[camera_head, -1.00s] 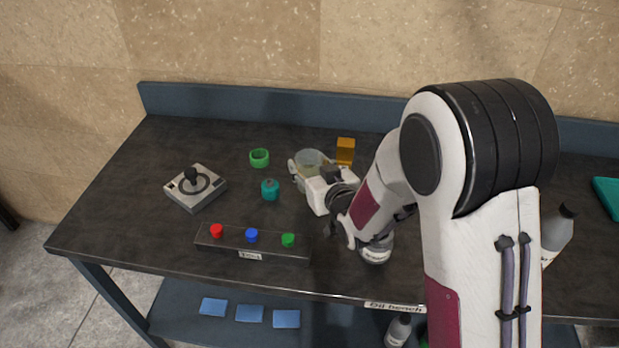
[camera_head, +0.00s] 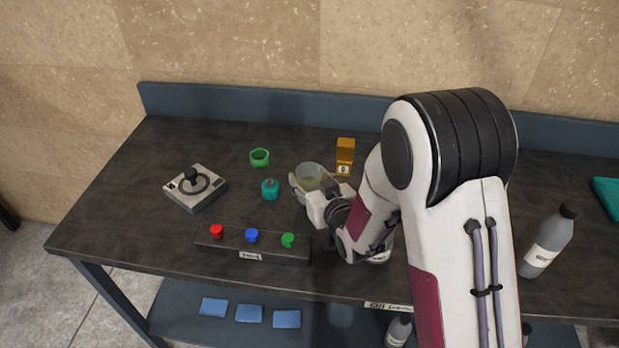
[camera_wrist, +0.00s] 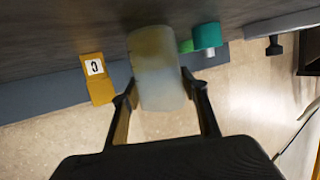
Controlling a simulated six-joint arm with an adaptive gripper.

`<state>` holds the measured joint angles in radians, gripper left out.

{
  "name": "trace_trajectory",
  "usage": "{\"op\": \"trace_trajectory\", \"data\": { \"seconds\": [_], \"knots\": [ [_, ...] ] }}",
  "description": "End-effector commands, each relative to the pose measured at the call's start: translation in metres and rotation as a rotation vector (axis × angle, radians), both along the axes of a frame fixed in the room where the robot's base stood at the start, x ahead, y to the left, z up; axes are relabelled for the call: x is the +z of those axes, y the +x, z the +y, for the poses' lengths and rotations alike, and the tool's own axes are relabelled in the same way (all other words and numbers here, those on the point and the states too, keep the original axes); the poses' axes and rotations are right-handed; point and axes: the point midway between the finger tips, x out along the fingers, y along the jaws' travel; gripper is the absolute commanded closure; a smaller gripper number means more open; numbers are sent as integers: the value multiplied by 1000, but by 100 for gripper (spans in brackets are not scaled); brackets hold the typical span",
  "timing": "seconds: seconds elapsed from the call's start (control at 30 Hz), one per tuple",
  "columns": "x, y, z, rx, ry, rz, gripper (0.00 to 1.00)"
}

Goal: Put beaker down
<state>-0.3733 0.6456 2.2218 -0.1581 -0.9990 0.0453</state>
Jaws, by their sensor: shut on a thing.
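The beaker (camera_head: 308,175) is a translucent cup with a yellowish-grey content, seen above the middle of the dark bench (camera_head: 130,215). My gripper (camera_head: 309,189) is shut around its sides. In the wrist view the beaker (camera_wrist: 158,70) sits between the two fingers of my gripper (camera_wrist: 160,92), with one finger on each side. I cannot tell from these views whether its base touches the bench top. My arm hides part of the bench to the right of it.
An orange block (camera_head: 345,152) stands just behind and right of the beaker. A green ring (camera_head: 259,158) and a teal jar (camera_head: 270,189) are to its left. A button panel (camera_head: 265,250), a joystick box (camera_head: 195,187) and a grey bottle (camera_head: 548,243) are also on the bench.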

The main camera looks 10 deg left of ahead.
Motion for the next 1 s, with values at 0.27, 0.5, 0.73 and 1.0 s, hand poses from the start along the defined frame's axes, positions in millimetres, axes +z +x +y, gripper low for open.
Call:
{"op": "trace_trajectory", "data": {
  "seconds": [0.27,0.5,0.73,1.0],
  "knots": [
    [0,0,0,0,1,-2,85],
    [-4,0,0,0,0,-1,85],
    [-4,0,0,0,0,-1,40],
    [-2,0,0,0,0,-1,40]
  ]
}}
